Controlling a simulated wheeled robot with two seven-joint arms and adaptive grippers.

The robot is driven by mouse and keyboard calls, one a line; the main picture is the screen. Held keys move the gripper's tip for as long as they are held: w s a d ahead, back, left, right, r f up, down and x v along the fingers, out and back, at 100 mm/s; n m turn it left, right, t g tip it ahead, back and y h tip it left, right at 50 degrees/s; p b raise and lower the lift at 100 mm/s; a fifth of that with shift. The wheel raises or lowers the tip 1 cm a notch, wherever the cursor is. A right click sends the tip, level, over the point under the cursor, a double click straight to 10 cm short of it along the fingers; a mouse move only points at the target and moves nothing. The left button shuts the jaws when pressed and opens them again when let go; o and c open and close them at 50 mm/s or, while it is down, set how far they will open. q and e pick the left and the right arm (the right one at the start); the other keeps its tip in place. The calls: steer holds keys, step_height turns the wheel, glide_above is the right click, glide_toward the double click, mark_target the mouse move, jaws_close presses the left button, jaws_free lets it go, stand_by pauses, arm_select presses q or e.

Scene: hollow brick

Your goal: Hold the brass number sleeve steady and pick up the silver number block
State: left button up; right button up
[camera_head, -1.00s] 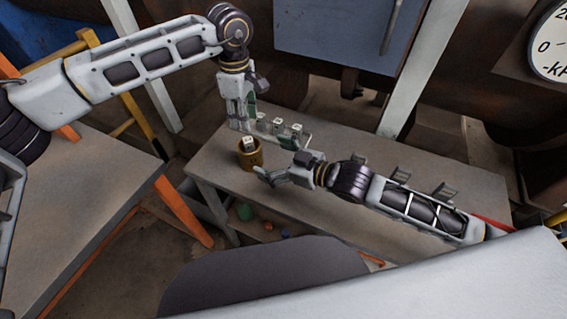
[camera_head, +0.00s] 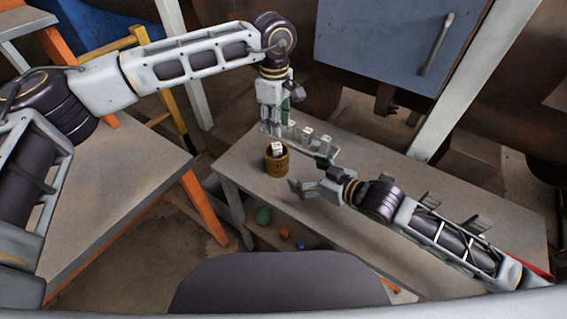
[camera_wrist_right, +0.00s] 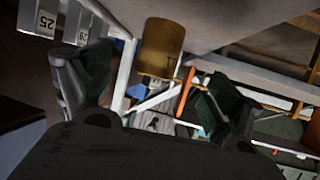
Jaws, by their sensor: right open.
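The brass number sleeve (camera_head: 276,166) stands upright on the grey table near its left end. A silver number block (camera_head: 278,147) sticks out of the sleeve's top. My left gripper (camera_head: 272,132) points down just behind the sleeve; its finger gap is unclear, and so is any contact. My right gripper (camera_head: 306,174) is open and empty, just right of the sleeve and apart from it. In the right wrist view the sleeve (camera_wrist_right: 160,48) appears upside down beyond the open fingers (camera_wrist_right: 150,92), with the silver block (camera_wrist_right: 153,82) partly showing at its mouth.
A rack with several silver blocks (camera_head: 307,133) stands behind and right of the sleeve; two blocks marked 25 and 28 (camera_wrist_right: 42,20) show in the right wrist view. Small brackets (camera_head: 430,200) stand behind my right arm.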

mark_target(277, 161)
steer(key=shift+x, duration=6.5)
steer(key=shift+c, duration=0.4)
steer(key=c, duration=1.4)
